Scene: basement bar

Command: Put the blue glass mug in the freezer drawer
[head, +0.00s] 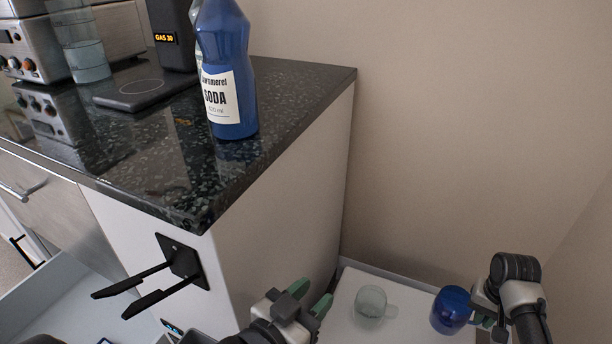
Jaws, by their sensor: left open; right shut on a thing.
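The blue glass mug (450,311) is at the lower right of the head view. My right gripper (480,313) is shut on the mug's right side; the exact grip is partly hidden. My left gripper (310,297) is open and empty at the bottom middle, left of the mug, with its green-padded fingers apart. A clear glass mug (370,305) stands on a white surface (345,310) between the two grippers. I cannot tell whether this white surface, or the pale open bin-like shape (62,292) at the lower left, belongs to the freezer drawer.
A dark speckled counter (165,165) fills the upper left, its corner jutting towards me. A blue soda bottle (228,80) stands near its edge. A black two-pronged bracket (180,265) sticks out from the counter's side. A beige wall (470,120) closes off the right.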

